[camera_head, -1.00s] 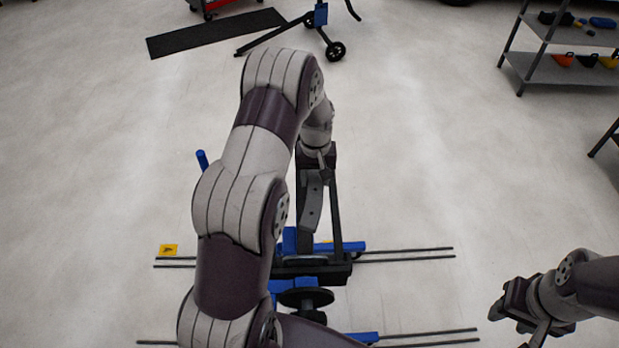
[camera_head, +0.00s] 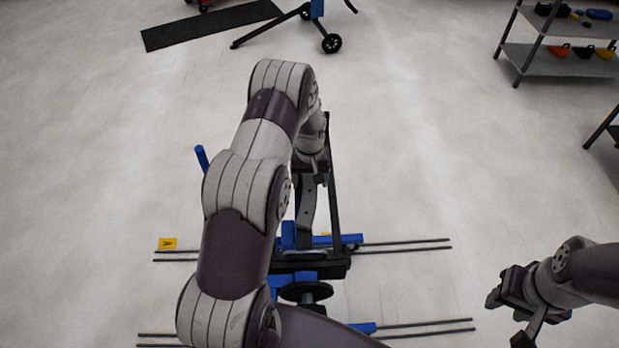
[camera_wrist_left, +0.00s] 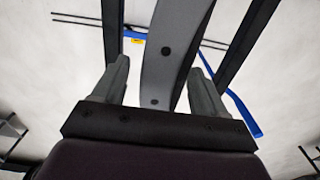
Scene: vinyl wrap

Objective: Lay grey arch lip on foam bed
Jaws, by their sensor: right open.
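The grey arch lip (camera_head: 306,212) is a long, curved grey strip with dark holes. It hangs lengthwise beside a dark rail of the stand in the head view. My left gripper (camera_head: 315,172) is at its far end, over the stand. The foam bed is likely the dark stand top (camera_head: 308,266), partly hidden by my left arm. My right gripper (camera_head: 510,310) is open and empty at the lower right.
Blue stand parts (camera_head: 350,240) and thin dark floor rails (camera_head: 405,246) surround the work spot. A yellow marker (camera_head: 167,243) lies at the left. A shelf (camera_head: 560,62) stands at the upper right, and a black mat (camera_head: 210,27) lies behind. The floor between is clear.

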